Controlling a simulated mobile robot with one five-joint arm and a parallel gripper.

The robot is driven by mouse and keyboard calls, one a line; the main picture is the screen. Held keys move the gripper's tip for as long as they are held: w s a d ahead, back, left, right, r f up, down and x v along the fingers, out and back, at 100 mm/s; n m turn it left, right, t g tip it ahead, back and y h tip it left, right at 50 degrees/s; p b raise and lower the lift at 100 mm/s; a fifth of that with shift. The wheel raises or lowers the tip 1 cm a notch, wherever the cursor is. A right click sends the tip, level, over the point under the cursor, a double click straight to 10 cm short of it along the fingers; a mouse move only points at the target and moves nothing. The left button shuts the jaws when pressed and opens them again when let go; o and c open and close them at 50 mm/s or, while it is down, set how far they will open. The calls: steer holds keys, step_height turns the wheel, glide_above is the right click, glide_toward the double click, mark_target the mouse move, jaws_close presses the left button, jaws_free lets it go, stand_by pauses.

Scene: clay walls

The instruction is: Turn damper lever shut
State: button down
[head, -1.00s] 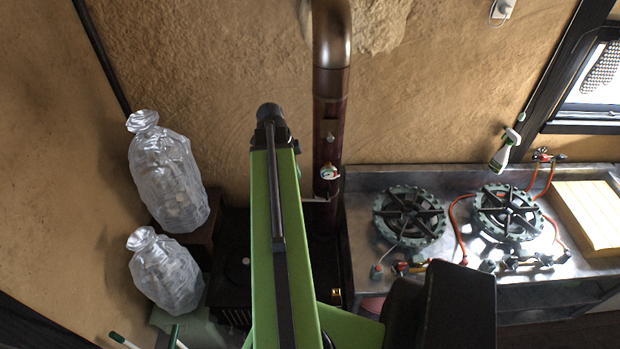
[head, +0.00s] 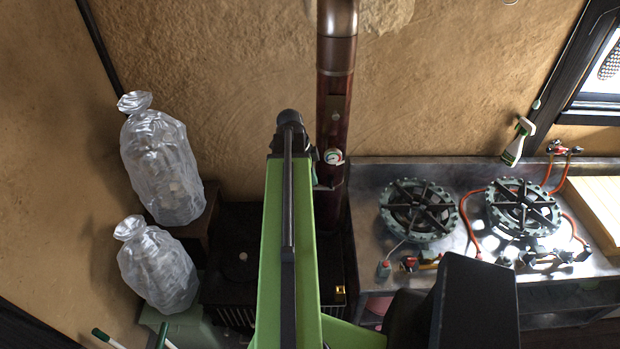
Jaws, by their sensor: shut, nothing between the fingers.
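The dark red-brown flue pipe (head: 335,100) rises along the clay wall just right of my arm. A round white-faced gauge (head: 333,156) sits on its front. Just below the gauge, a small pale lever (head: 326,187) crosses the lower pipe. Its left part is hidden behind my green arm, so I cannot tell its full angle. My arm reaches up the middle of the picture to a black joint left of the pipe. My gripper's fingers are hidden behind the arm. I cannot see whether they touch the lever.
A black stove (head: 240,255) stands at the pipe's foot. Two clear wrapped bundles (head: 165,170) (head: 158,268) stand at the left. A metal counter (head: 365,215) with two gas burners (head: 418,208) (head: 522,207) and red hoses is at the right. A spray bottle (head: 517,142) is above it.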

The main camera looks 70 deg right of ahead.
steer(key=shift+w+d+f, duration=0.15)
steer(key=shift+f, duration=0.75)
steer(key=shift+w+f+b, duration=0.15)
steer(key=shift+f+b, duration=0.6)
steer(key=shift+b, duration=0.3)
steer(key=p+v, duration=1.4)
steer(key=shift+s+a+r, duration=0.2)
steer(key=shift+s+r, duration=0.1)
